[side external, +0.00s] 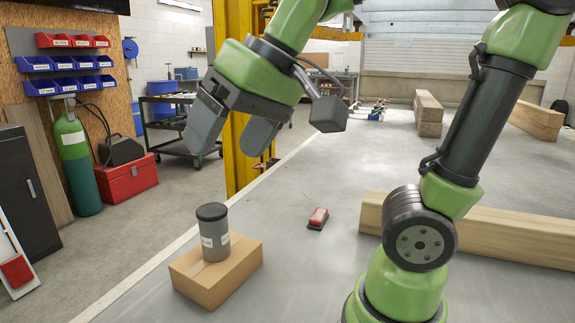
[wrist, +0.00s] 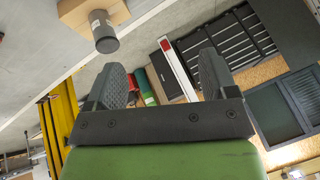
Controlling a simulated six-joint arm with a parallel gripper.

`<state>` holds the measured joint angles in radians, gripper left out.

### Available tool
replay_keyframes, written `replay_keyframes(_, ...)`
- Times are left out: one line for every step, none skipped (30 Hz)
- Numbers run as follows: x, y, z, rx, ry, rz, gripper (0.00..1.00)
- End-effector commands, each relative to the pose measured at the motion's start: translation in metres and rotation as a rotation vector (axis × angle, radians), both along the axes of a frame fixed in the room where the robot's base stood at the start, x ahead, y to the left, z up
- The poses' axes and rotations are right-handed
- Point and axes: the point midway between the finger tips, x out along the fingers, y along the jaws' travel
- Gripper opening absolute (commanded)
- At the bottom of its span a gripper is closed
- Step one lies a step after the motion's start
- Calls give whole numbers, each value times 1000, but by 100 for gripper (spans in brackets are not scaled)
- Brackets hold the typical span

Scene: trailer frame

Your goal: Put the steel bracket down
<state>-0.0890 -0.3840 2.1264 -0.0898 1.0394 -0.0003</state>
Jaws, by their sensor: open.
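My gripper (side external: 226,146) is high above the grey work surface, at the upper left of the side view. Its two fingers are spread wide with nothing between them. In the wrist view the open fingers (wrist: 162,66) point out over the floor and cabinets, also with an empty gap. I cannot make out a steel bracket in either view.
A grey canister with a dark lid (side external: 214,240) stands on a cardboard box (side external: 225,280) near the surface's left edge, below my gripper. A small red-and-black object (side external: 318,218) lies right of it. Timber beams (side external: 510,240) lie at right. Bare surface lies between.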

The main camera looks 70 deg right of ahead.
Motion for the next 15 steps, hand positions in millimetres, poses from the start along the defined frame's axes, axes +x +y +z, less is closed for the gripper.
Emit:
replay_keyframes(-18, -5, -4, 8, -30, -22, 78)
replay_keyframes(-26, -7, -8, 10, -44, -32, 78)
replay_keyframes(-36, -10, -13, 15, -59, -45, 78)
replay_keyframes(-42, -11, -16, 17, -71, -54, 78)
replay_keyframes(-47, -12, -20, 19, -81, -62, 78)
replay_keyframes(-53, -14, -24, 21, -92, -70, 78)
replay_keyframes(-57, -14, -26, 23, -99, -75, 78)
replay_keyframes(-60, -15, -29, 24, -103, -80, 78)
replay_keyframes(-62, -15, -31, 24, -108, -84, 78)
replay_keyframes(-64, -16, -32, 25, -112, -86, 78)
replay_keyframes(-65, -16, -33, 25, -113, -88, 78)
replay_keyframes(-66, -16, -34, 26, -114, -89, 78)
replay_keyframes(-66, -16, -34, 26, -114, -89, 78)
replay_keyframes(-66, -16, -34, 26, -113, -89, 78)
replay_keyframes(-66, -16, -34, 26, -113, -89, 78)
